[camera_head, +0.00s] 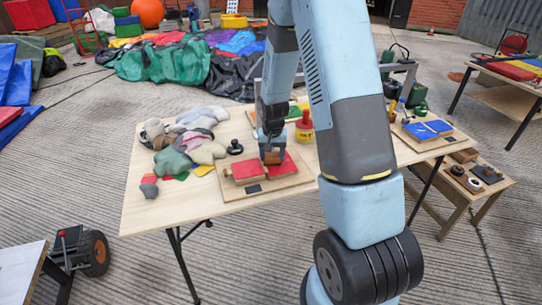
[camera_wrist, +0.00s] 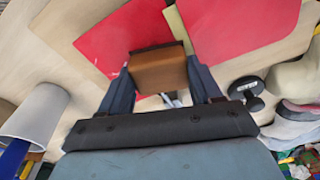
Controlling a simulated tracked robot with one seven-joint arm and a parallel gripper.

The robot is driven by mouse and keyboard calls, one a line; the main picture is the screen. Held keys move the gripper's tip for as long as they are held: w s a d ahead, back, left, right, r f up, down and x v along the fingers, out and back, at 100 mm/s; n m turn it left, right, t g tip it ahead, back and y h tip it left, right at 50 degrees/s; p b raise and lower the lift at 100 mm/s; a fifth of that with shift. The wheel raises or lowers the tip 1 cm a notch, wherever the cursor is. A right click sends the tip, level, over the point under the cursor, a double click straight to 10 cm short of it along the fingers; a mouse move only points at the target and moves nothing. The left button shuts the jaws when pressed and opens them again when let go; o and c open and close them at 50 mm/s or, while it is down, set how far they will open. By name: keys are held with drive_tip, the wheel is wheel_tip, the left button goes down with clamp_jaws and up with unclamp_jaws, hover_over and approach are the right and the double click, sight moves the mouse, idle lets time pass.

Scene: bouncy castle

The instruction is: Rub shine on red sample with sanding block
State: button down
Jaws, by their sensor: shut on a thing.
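The red sample is on a wooden board (camera_head: 254,191) on the table, in two red pieces: a left piece (camera_head: 246,170) and a right piece (camera_head: 285,166). In the wrist view the red pieces (camera_wrist: 125,40) and (camera_wrist: 235,25) have a pale yellowish strip between them. My gripper (camera_head: 273,155) is over the board between the two pieces. It is shut on a brown sanding block (camera_wrist: 158,70), which also shows in the head view (camera_head: 273,157). The block is at the red surface; I cannot tell whether it touches. Its underside is hidden.
A pile of grey and coloured cloths (camera_head: 190,140) lies left on the table (camera_head: 150,205). A black knobbed tool (camera_head: 235,147) and a red-and-yellow can (camera_head: 304,128) stand behind the board. A blue sample board (camera_head: 427,131) is at the right.

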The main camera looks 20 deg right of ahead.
sight(288, 159)
drive_tip(key=shift+s+d+f, duration=0.1)
drive_tip(key=shift+d, duration=0.8)
drive_tip(key=shift+s+d+f, duration=0.1)
drive_tip(key=shift+d, duration=2.2)
drive_tip(key=shift+a, duration=0.1)
